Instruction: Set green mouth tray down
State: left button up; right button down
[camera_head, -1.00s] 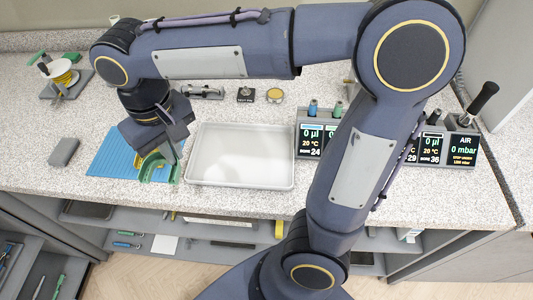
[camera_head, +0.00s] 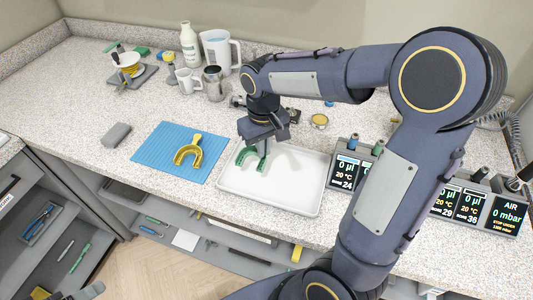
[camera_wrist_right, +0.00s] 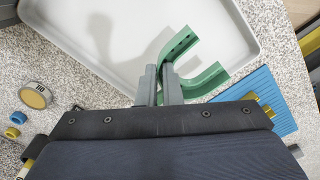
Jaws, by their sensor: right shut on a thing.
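My right gripper (camera_head: 264,148) is shut on the green mouth tray (camera_head: 244,157) at the back left part of the white tray (camera_head: 305,207). In the right wrist view, the closed fingers (camera_wrist_right: 159,84) hold the green mouth tray (camera_wrist_right: 207,78) by one end, and its curved arch shows over the white tray (camera_wrist_right: 75,40). I cannot tell whether the green mouth tray touches the white surface. A yellow mouth tray (camera_head: 183,156) lies on the blue mat (camera_head: 150,150) to the left.
Displays (camera_head: 345,172) stand right of the white tray. A yellow-topped round tin (camera_head: 320,121) is behind it. A mug (camera_head: 188,81), metal cup (camera_head: 214,86), jug (camera_head: 219,50) and bottle (camera_head: 189,45) stand at the back. A grey block (camera_head: 116,135) lies left of the mat.

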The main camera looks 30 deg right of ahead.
jog(key=shift+d+f, duration=0.25)
jog(key=shift+w+d+f, duration=0.1)
jog(key=shift+f, duration=0.85)
jog(key=shift+w+d+f, duration=0.1)
jog(key=shift+f, duration=0.8)
jog(key=shift+f, duration=0.2)
jog(key=c, duration=1.6)
grip_release()
